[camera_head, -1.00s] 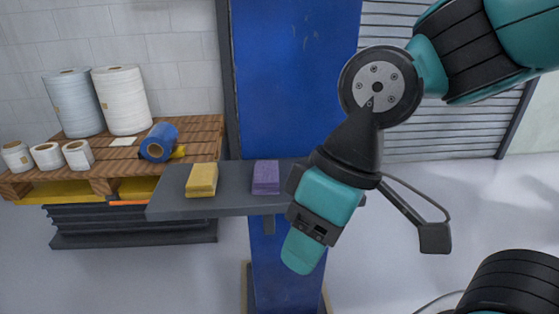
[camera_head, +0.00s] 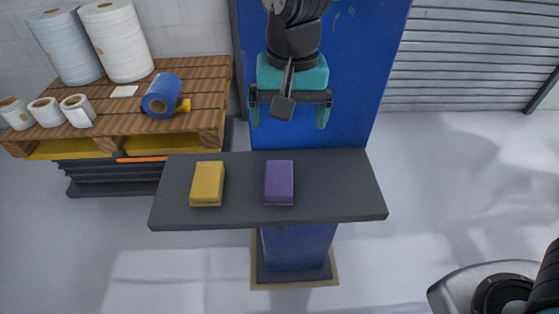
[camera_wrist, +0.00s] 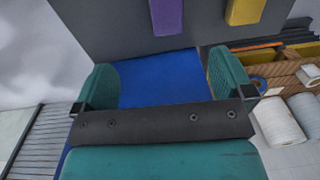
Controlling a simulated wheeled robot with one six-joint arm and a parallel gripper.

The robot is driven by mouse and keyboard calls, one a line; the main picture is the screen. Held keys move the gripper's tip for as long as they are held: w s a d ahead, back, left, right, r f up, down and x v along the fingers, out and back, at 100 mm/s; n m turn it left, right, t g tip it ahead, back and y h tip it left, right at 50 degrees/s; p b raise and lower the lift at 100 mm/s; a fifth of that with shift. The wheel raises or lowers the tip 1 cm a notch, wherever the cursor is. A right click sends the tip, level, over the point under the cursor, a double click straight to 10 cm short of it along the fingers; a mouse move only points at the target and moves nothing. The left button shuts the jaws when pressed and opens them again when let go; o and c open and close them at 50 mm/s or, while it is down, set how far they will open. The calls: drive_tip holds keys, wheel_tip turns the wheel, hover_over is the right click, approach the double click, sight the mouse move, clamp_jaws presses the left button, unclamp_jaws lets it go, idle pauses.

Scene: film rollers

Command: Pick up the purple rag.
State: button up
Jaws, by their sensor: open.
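The purple rag (camera_head: 279,183) is a folded block lying on a dark grey shelf (camera_head: 340,190), right of a yellow rag (camera_head: 207,184). In the wrist view the purple rag (camera_wrist: 167,16) is at the top, partly cut off by the frame edge, beyond the fingertips. My gripper (camera_head: 288,120) is open and empty, with its two teal fingers spread. In the head view it appears above the purple rag, in front of the blue post. The fingers (camera_wrist: 160,80) also show apart in the wrist view, touching nothing.
The blue post (camera_head: 330,90) rises behind the shelf. On the left, a wooden pallet (camera_head: 190,90) holds white rolls (camera_head: 117,40), smaller rolls and a blue roll (camera_head: 161,96). The shelf's right part is bare. A grey shutter (camera_head: 470,60) is at the back right.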

drive_tip(key=a, duration=0.2)
drive_tip(key=m+p, duration=0.1)
drive_tip(key=p, duration=0.2)
hover_over(278, 177)
drive_tip(key=f, duration=1.2)
drive_tip(key=shift+s+d, duration=0.15)
drive_tip(key=shift+s, duration=0.05)
drive_tip(key=shift+w+f+p, duration=0.1)
drive_tip(key=shift+f+p, duration=1.2)
drive_tip(key=shift+f, duration=1.5)
drive_tip(key=c, duration=1)
drive_tip(key=shift+r, duration=0.1)
wheel_tip(278, 177, up, 20)
drive_tip(key=b, duration=0.4)
drive_tip(key=shift+o, duration=0.4)
